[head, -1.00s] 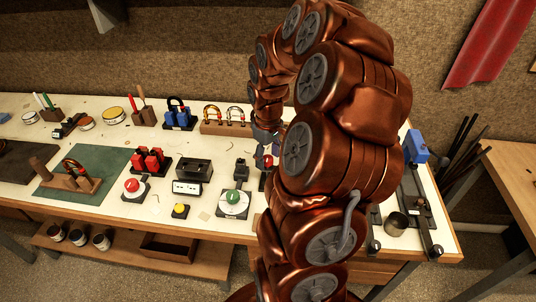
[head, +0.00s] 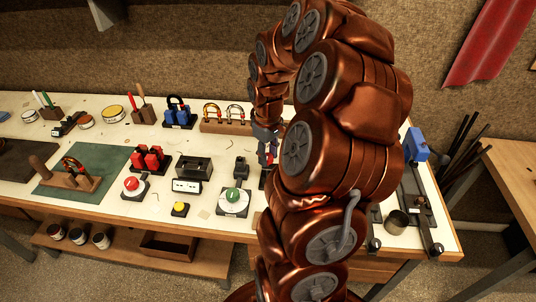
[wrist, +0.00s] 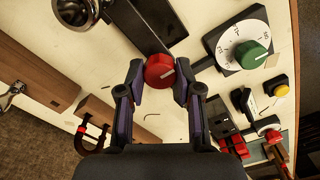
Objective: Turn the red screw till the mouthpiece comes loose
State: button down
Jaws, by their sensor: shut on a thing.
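My arm hides much of the bench there. A shiny metal cup-like piece (wrist: 76,10) is cut off at the wrist view's top; I cannot tell whether it is the mouthpiece.
A green knob on a white dial (head: 233,201) stands left of my gripper, with a black block (head: 194,168), a yellow button (head: 180,210) and a red button (head: 131,184) farther left. A wooden rack with horseshoe shapes (head: 226,127) is behind. A metal mug (head: 396,222) stands at right.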

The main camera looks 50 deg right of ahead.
jog(key=shift+f+b, duration=0.15)
jog(key=shift+b, duration=0.15)
jog(key=m+b, duration=0.1)
jog(key=b, duration=0.1)
jog(key=m+b, duration=0.2)
jog(key=shift+f, duration=0.3)
jog(key=m+b, duration=0.3)
jog(key=b, duration=0.2)
jog(key=shift+r+m, duration=0.1)
jog(key=shift+m, duration=0.2)
jog(key=m+b, duration=0.3)
jog(key=shift+r+m, duration=0.1)
jog(key=shift+m, duration=0.2)
jog(key=m+b, duration=0.3)
jog(key=m, duration=0.2)
jog(key=shift+r, duration=0.15)
jog(key=m, duration=0.6)
jog(key=shift+a, duration=0.1)
jog(key=shift+w+m, duration=0.1)
jog(key=shift+m, duration=0.2)
